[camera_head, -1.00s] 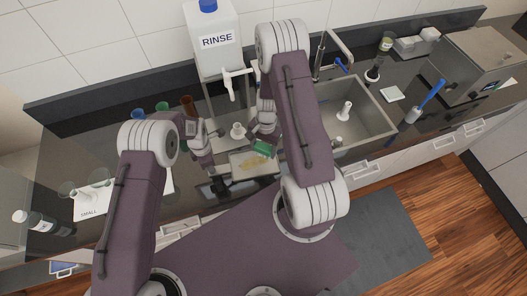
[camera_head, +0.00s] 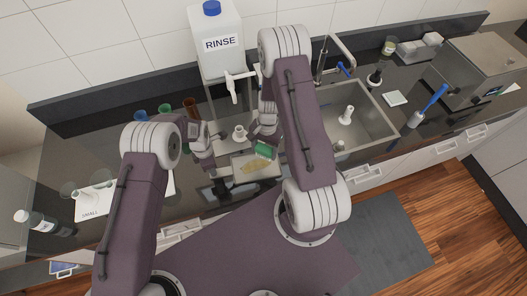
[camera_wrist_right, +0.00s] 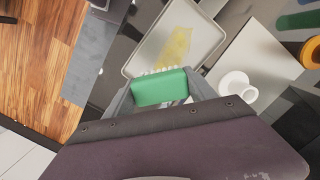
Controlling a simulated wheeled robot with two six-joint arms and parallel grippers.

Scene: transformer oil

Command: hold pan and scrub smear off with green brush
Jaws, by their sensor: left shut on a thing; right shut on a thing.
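The pan (camera_head: 243,172) is a pale shallow tray on the dark counter in front of the rinse jug; it also shows in the right wrist view (camera_wrist_right: 150,57). A yellow-brown smear (camera_wrist_right: 176,47) lies on its floor. My left gripper (camera_head: 211,167) is shut at the pan's left side, its fingertips partly hidden. My right gripper (camera_wrist_right: 160,92) is shut on the green brush (camera_wrist_right: 160,88), whose pale bristles face the pan's near edge in the wrist view. The brush also shows in the head view (camera_head: 265,151), at the pan's upper right. Whether the bristles touch the pan is unclear.
The white RINSE jug (camera_head: 220,50) with a tap stands behind the pan. A sink (camera_head: 368,125) lies to the right, with a blue brush (camera_head: 430,103) beyond it. A white card marked SMALL (camera_head: 92,207) lies at left. A small white fitting (camera_head: 240,133) stands behind the pan.

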